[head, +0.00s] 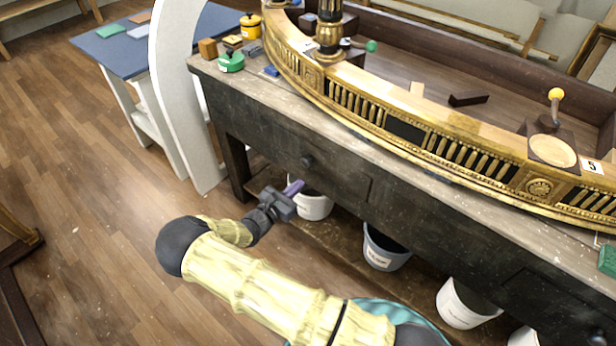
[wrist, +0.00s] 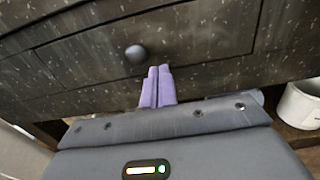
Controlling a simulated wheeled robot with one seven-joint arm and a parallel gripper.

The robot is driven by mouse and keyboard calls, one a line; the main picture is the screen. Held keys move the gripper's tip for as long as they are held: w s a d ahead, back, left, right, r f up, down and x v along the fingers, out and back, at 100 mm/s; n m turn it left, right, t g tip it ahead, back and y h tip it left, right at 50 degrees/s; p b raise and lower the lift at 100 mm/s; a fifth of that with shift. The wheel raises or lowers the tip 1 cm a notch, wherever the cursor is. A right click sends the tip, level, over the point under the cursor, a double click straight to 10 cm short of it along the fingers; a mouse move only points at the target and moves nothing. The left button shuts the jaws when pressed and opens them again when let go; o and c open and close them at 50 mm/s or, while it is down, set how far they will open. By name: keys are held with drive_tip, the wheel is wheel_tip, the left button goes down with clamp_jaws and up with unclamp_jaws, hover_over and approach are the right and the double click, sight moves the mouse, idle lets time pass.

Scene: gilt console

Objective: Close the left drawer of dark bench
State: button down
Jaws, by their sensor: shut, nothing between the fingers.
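The dark bench (head: 225,100) is a worn, dark wooden workbench seen from above in the head view. Its left drawer (head: 275,138) has a round dark knob (head: 307,160), which also shows in the wrist view (wrist: 136,53). The drawer front looks about flush with the bench face; I cannot tell whether a small gap is left. My gripper (head: 294,187) is in front of the bench, below the knob in the head view. Its purple fingers (wrist: 158,72) are shut and empty, pointing at the drawer front just right of the knob in the wrist view. Contact is unclear.
White buckets (head: 313,207) and a grey bucket (head: 385,250) stand on the low shelf under the bench. A long gilt carved piece (head: 400,130) lies on top. A blue table (head: 130,55) stands at the left. The floor (head: 90,200) left of my arm is clear.

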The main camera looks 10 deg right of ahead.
drive_tip(key=shift+v, duration=2.25)
drive_tip(key=s+d+r+m+g+y, duration=0.3)
drive_tip(key=s+d+r+m+g, duration=0.1)
drive_tip(key=s+d+m+g, duration=0.3)
drive_tip(key=s+d+r+m+g+y, duration=0.35)
drive_tip(key=s+d+m+g, duration=0.3)
drive_tip(key=m, duration=0.35)
drive_tip(key=s+d+r+m+t+y, duration=0.25)
drive_tip(key=s+r+m+y, duration=0.4)
drive_tip(key=r+m, duration=0.45)
wheel_tip(320, 180, up, 15)
drive_tip(key=n+p, duration=0.1)
drive_tip(key=p, duration=1.3)
drive_tip(key=shift+s+t, duration=0.35)
drive_tip(key=shift+t, duration=0.05)
